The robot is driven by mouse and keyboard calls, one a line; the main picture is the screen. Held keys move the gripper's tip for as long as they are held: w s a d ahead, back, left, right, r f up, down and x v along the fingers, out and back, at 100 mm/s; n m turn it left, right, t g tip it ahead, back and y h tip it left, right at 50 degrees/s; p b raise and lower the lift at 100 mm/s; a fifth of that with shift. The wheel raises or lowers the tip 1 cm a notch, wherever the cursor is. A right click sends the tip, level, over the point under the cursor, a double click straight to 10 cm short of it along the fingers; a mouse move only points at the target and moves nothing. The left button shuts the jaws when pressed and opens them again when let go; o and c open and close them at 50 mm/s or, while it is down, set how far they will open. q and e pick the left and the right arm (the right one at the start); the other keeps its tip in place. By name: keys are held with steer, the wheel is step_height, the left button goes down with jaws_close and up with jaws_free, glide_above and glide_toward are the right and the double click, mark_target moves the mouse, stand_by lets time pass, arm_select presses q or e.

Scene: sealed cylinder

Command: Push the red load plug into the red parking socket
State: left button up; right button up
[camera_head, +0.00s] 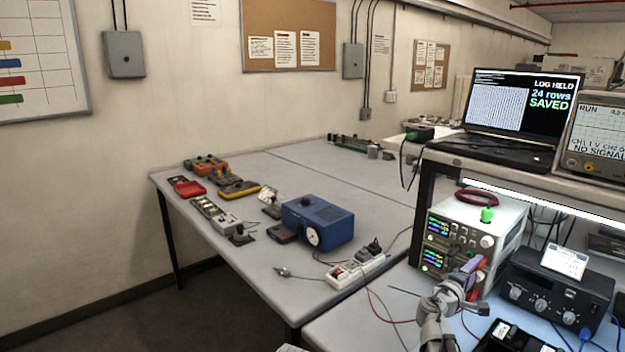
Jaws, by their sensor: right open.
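My right gripper (470,281) is raised at the lower right, open, in front of the white power supply (478,232). A small red and dark piece (474,263) shows right at its fingertips; it may be the red load plug, but it is too small to tell, and so is whether the fingers touch it. A thin red lead (376,305) runs over the bench left of the gripper. I cannot make out the red parking socket for certain; the gripper and arm hide part of that area. My left gripper is not in view.
A black instrument box (556,290) with knobs stands right of the gripper. A black tray (512,338) lies at the bottom edge. A shelf above holds a laptop (517,108) and an oscilloscope (597,138). A blue box (318,222) and a power strip (354,270) stand further left.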

mark_target(476, 268)
steer(key=shift+x, duration=1.2)
jaws_close()
stand_by(0.5)
stand_by(1.1)
steer(key=shift+v, duration=3)
steer(key=shift+r, duration=0.1)
